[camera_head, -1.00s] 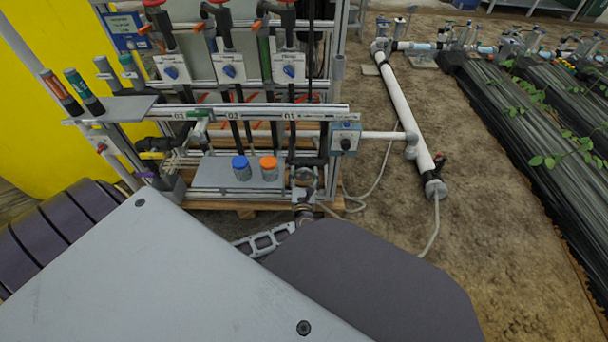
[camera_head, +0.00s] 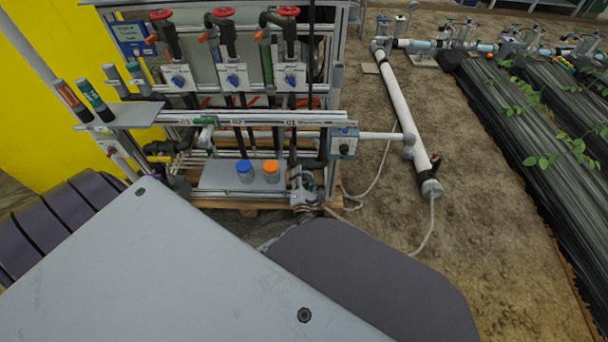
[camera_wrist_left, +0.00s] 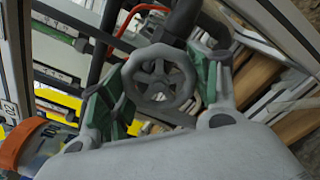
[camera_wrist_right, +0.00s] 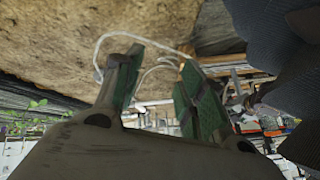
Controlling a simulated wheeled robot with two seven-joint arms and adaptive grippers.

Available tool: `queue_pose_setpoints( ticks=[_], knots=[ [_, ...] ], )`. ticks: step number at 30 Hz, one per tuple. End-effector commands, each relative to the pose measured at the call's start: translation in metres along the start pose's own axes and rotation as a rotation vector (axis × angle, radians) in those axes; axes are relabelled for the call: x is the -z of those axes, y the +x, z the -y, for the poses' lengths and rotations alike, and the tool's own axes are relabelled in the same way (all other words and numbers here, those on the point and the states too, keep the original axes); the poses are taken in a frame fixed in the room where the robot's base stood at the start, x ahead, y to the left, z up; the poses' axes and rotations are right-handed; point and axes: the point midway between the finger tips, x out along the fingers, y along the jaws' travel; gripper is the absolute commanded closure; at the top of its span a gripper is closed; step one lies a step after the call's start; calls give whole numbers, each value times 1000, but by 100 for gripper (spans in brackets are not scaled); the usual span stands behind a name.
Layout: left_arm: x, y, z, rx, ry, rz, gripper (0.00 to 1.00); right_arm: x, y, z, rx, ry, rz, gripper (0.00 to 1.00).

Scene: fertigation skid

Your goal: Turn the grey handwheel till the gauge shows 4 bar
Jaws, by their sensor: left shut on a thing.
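The grey handwheel (camera_wrist_left: 160,82), a spoked ring, sits between the green-padded fingers of my left gripper (camera_wrist_left: 158,76) in the left wrist view. The fingers are on opposite sides of its rim, closed on it. In the head view my left gripper (camera_head: 303,188) is at the skid's lower right, right of the bottles, and covers most of the wheel. My right gripper (camera_wrist_right: 160,64) is open and empty in the right wrist view, with bare ground beyond it. I cannot make out a gauge dial or reading in any view.
A blue-capped bottle (camera_head: 245,171) and an orange-capped bottle (camera_head: 271,171) stand close left of my left gripper. A blue box with a black knob (camera_head: 343,145) is above right. A white pipe (camera_head: 402,115) and a loose hose lie on open soil to the right.

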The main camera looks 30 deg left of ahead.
Motion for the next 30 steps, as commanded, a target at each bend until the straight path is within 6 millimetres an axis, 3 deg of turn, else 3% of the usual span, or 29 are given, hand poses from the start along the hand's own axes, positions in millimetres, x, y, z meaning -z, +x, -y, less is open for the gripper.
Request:
queue_pose_setpoints(
  ticks=[12,30],
  knots=[
    [-1,0,-1,1,292,-1,62,19,-33,5,-26,-35,71,60],
    [-1,0,0,0,359,1,62,22,-38,4,-34,-43,88,60]
  ],
)
